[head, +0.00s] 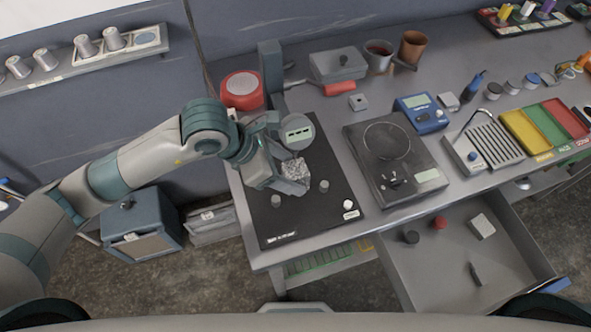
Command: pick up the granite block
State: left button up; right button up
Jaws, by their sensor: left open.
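The granite block (294,167) is a small speckled grey piece above the black board (331,213) on the bench's left part. My left gripper (288,178) reaches in from the left and is open right at the block. Its fingers hide part of the block and what lies under it. I cannot tell whether the fingers touch it. My right gripper is not in view.
Small grey weights (276,201) stand on the board near the gripper. A grey upright post (270,68) rises behind it. A black hotplate (396,165) is to the right. An open drawer (440,268) juts out at the front right.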

pick_arm(q)
jog(key=shift+w+d+f, duration=0.1)
jog(key=shift+d+f, duration=0.2)
jog(key=shift+f, duration=0.2)
grip_shut()
jog(key=shift+r, duration=0.15)
